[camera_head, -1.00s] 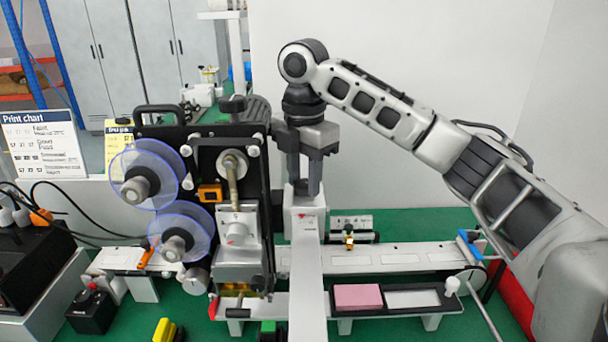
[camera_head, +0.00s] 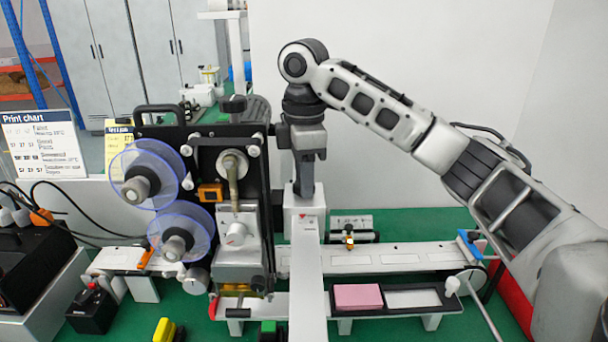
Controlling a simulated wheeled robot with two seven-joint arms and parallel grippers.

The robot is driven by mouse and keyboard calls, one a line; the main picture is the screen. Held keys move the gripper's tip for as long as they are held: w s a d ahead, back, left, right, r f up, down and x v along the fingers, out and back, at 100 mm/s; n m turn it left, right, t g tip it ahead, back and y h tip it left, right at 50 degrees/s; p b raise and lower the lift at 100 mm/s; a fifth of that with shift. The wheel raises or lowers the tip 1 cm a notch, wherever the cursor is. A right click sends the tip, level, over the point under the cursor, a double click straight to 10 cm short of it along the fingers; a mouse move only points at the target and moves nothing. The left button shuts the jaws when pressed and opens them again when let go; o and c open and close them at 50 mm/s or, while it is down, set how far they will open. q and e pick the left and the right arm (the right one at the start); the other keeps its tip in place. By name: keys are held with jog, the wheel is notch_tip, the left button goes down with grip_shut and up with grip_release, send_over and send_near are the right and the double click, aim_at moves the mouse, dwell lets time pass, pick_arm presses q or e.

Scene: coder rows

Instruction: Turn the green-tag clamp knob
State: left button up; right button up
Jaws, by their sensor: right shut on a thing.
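My right gripper (camera_head: 306,192) comes down from above at the top of the white post (camera_head: 303,222), just right of the black coding machine (camera_head: 257,150). Its fingers point down, are seen nearly edge-on and are shut on the clamp knob there. The knob is hidden by the fingers, and I cannot make out a green tag on it. My left gripper is not in view.
A long white arm runs from the post towards the front. Right of it are a conveyor (camera_head: 400,257), a small brass-coloured fitting (camera_head: 348,238) and a tray with a pink block (camera_head: 358,296). Two clear-blue reels (camera_head: 182,232) stand left on the machine. Open space lies above the conveyor.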

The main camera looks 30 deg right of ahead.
jog(key=m, duration=0.4)
jog(key=shift+m, duration=2.3)
jog(key=o, duration=1)
notch_tip(320, 180, up, 16)
jog(key=shift+f, duration=0.1)
